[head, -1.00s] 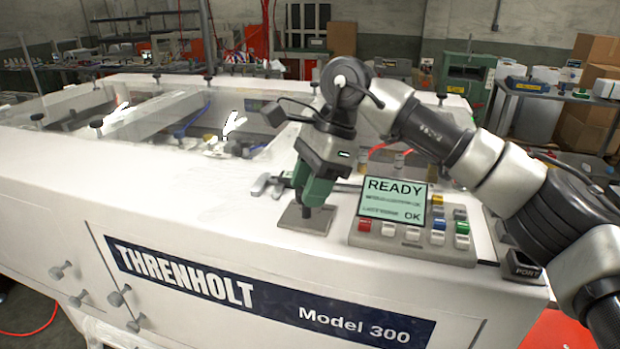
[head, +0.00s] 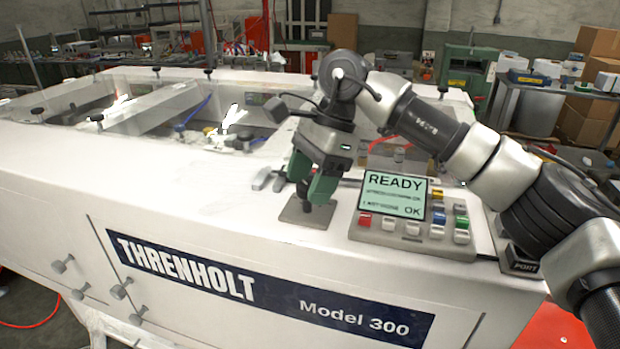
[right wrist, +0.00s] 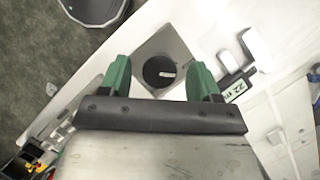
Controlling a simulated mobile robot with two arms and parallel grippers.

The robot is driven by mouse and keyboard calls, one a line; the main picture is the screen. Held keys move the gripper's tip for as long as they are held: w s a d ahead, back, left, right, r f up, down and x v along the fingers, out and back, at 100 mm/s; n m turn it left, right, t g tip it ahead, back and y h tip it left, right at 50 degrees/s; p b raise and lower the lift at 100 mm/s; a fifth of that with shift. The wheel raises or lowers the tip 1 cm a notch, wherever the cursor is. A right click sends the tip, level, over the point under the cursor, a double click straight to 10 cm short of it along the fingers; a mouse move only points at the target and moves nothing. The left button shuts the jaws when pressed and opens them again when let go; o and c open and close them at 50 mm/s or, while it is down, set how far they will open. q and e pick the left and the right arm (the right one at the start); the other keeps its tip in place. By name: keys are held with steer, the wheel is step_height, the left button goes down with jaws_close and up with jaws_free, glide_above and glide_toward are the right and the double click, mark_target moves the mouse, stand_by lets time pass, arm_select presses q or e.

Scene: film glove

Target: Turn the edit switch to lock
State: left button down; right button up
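The switch is a black round knob with a pale mark (right wrist: 160,71), set on a square grey plate (right wrist: 181,49). In the head view the plate (head: 293,214) lies on the white machine top, left of the keypad. My right gripper (head: 311,184) is above the plate, pointing down. In the right wrist view its two green fingers (right wrist: 160,78) are apart, with the knob between them and gaps on both sides. The fingers partly hide the knob in the head view. I cannot read any lock label. My left gripper is in neither view.
A display reading READY (head: 394,194) and a keypad with coloured buttons (head: 412,236) stand just right of the plate. Two small grey levers (head: 262,178) are at its left. The machine top (head: 170,190) farther left is clear.

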steer(key=shift+w+d+r, duration=0.15)
steer(key=shift+d+r, duration=0.05)
steer(key=shift+r, duration=0.25)
steer(key=b+v, duration=0.1)
steer(key=v, duration=0.8)
steer(key=shift+r, duration=0.4)
